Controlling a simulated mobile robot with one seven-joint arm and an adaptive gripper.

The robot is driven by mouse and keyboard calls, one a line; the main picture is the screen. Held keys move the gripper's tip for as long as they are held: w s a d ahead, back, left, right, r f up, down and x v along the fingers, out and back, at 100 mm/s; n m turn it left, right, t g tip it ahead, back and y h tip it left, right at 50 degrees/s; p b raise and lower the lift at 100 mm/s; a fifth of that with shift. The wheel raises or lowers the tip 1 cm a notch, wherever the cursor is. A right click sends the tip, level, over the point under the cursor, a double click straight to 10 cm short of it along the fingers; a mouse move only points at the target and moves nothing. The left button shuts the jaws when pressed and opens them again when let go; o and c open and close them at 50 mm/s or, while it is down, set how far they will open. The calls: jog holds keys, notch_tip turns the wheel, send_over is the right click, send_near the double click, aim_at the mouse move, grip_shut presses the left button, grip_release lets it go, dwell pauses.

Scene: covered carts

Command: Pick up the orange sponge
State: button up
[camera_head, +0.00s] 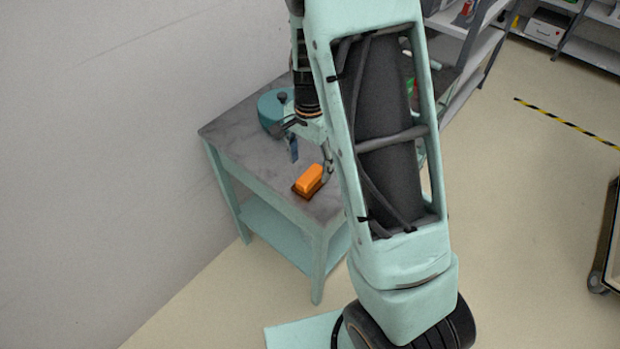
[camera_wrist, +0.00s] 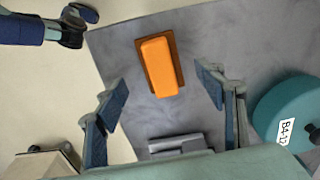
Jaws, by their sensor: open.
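The orange sponge (camera_head: 309,179) lies on a grey-topped table near its front corner, on a thin dark brown base. In the wrist view the sponge (camera_wrist: 159,66) is a rounded block on the grey surface, ahead of the fingers and between their lines. My gripper (camera_head: 311,154) is above the table beside the sponge. In the wrist view my gripper (camera_wrist: 162,98) is open and empty, with one blue-padded finger on each side. The sponge is not touched by either finger in that view. My arm hides the right part of the table.
The table (camera_head: 235,147) stands by a wall. Shelves (camera_head: 590,50) stand at the far right.

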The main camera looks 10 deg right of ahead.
aim_at(310, 174)
jog(key=shift+w+d+f, duration=0.1)
jog(key=shift+f, duration=2.55)
jog(key=c, duration=1.2)
jog(key=shift+c, duration=0.2)
jog(key=shift+r, duration=0.15)
jog(key=shift+w+r, duration=0.1)
jog(key=shift+r, duration=0.55)
jog(key=s+d+r, duration=0.6)
jog(key=s+r, duration=0.5)
jog(key=s, duration=0.1)
jog(key=shift+s+d+r, duration=0.25)
jog(key=shift+d, duration=0.15)
